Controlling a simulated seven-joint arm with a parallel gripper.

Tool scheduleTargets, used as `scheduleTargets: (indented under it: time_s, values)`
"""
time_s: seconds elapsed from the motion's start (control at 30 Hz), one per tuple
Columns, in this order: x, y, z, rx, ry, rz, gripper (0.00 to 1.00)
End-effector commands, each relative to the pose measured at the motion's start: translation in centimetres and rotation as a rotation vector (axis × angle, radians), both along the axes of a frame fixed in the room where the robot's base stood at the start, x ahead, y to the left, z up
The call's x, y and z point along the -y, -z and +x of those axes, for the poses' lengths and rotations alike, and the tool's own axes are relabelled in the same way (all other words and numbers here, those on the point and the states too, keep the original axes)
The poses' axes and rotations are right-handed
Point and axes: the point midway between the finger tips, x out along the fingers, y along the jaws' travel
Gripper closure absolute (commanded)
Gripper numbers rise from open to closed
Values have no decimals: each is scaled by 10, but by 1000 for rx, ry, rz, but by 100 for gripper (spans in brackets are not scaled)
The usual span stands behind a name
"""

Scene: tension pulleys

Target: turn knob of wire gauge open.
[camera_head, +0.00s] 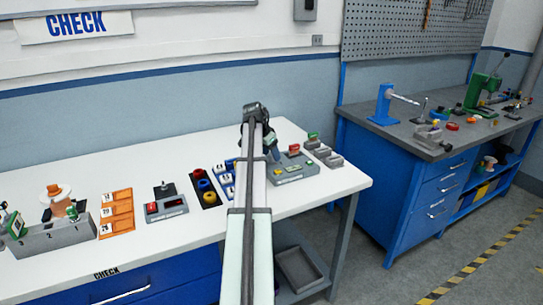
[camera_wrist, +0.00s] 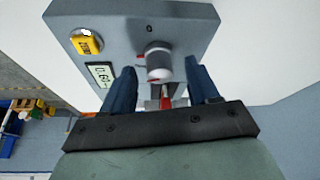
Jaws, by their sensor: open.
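The wire gauge is a grey box (camera_wrist: 112,18) with a yellow button (camera_wrist: 86,42) and a small digital display (camera_wrist: 101,74). Its round knob (camera_wrist: 158,60), pale with a dark top and a red mark beside it, stands out from the face. My gripper (camera_wrist: 160,68) is open, with its two blue fingers on either side of the knob and a gap showing on each side. How deep the fingers reach around the knob I cannot tell. In the head view the gauge (camera_head: 293,173) sits on the white bench, with my gripper (camera_head: 271,154) over its left part, hiding the knob.
Grey blocks (camera_head: 326,157) stand right of the gauge. Blue number holders (camera_head: 224,178) and a black tray of rings (camera_head: 204,188) are to the left. The bench's right front corner is clear. A blue workbench (camera_head: 395,165) stands further right.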

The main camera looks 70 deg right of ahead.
Motion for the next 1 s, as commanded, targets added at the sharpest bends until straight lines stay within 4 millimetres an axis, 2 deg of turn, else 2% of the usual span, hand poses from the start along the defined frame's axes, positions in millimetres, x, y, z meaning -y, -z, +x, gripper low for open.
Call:
scheduleTargets:
  time_s: [0.2, 0.53, 1.0]
  values:
    - [5, 13, -3, 0, 0, 1, 40]
    - [5, 14, -3, 0, 0, 0, 41]
    - [5, 14, -3, 0, 0, 0, 86]
